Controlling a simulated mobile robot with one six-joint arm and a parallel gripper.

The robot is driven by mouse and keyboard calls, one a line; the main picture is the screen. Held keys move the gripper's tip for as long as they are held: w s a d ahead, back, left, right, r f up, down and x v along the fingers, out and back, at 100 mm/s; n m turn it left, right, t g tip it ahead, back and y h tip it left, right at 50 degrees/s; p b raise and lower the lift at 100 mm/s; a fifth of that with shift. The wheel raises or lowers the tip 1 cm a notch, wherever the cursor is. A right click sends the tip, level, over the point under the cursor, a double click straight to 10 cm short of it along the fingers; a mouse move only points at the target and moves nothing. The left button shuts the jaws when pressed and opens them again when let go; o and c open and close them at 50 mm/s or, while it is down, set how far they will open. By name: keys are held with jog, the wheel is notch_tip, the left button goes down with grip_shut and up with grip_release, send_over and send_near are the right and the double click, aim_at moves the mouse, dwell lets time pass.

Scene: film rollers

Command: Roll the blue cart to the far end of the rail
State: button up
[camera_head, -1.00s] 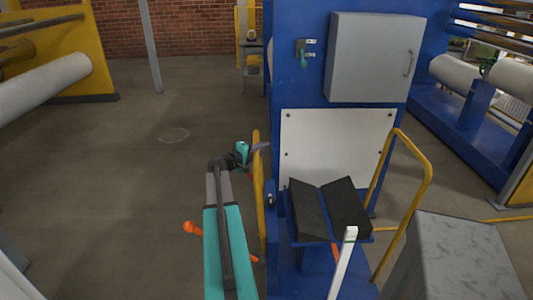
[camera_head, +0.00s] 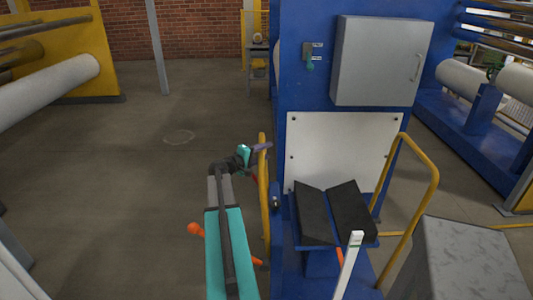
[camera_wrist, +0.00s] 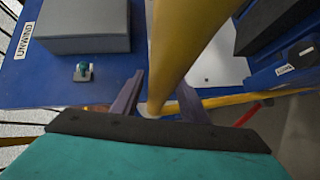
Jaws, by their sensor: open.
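The blue cart (camera_head: 312,262) stands in front of a blue machine, with two black pads (camera_head: 349,210) forming a V on top. A yellow tube handle (camera_head: 418,160) rises on its right side, and another yellow handle bar (camera_head: 264,190) rises on its left. My gripper (camera_head: 260,148) is at the top of the left bar. In the wrist view the yellow bar (camera_wrist: 182,45) passes between the two purple fingers of my gripper (camera_wrist: 158,100). The fingers are open, with gaps beside the bar. I cannot make out the rail under the cart.
The blue machine (camera_head: 300,100) carries a grey box (camera_head: 378,60), a green switch (camera_head: 310,63) and a white panel (camera_head: 340,150). A grey block (camera_head: 465,260) and a white post (camera_head: 347,268) stand at the front right. Open floor (camera_head: 120,180) lies to the left.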

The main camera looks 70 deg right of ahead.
jog(key=b+v, duration=0.3)
jog(key=v, duration=0.9)
jog(key=shift+a, duration=0.3)
